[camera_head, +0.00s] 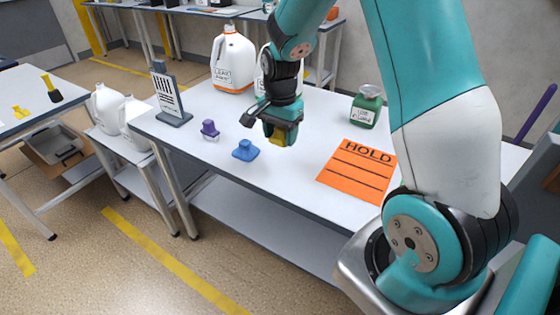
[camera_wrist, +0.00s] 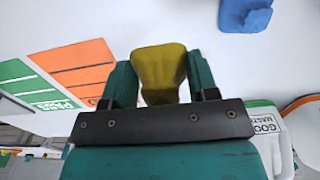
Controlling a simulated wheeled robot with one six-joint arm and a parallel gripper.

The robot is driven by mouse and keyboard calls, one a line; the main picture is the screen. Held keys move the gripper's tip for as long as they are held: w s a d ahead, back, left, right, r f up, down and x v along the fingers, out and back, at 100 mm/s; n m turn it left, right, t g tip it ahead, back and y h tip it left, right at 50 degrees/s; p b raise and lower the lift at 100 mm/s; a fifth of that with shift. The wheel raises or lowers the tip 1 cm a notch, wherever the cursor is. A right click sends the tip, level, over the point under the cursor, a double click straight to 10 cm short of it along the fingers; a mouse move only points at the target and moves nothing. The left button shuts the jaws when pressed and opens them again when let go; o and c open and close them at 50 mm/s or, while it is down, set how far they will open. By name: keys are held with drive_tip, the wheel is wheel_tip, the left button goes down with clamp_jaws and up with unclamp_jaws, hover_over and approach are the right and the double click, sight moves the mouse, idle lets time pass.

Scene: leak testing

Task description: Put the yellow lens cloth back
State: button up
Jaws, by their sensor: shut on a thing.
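My gripper (camera_head: 280,136) is over the white table, shut on a yellow lens cloth (camera_head: 279,138). In the wrist view the yellow cloth (camera_wrist: 160,72) sits between the two teal fingers of my gripper (camera_wrist: 160,82). It looks held a little above the table, though the exact gap is hard to tell. A blue cloth-like piece (camera_head: 245,150) lies on the table just left of my gripper, and it also shows at the top of the wrist view (camera_wrist: 246,14). A purple piece (camera_head: 209,130) stands farther left.
An orange HOLD sheet (camera_head: 358,170) lies right of my gripper. A side table (camera_head: 30,92) at left holds small yellow items. The front middle is clear.

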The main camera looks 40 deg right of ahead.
sight(281, 169)
wheel_tip(281, 169, down, 9)
drive_tip(key=shift+f, duration=0.1)
idle(0.3)
drive_tip(key=shift+f, duration=0.2)
drive_tip(key=o, duration=1.3)
drive_tip(key=shift+r, duration=0.1)
drive_tip(key=shift+r, duration=0.1)
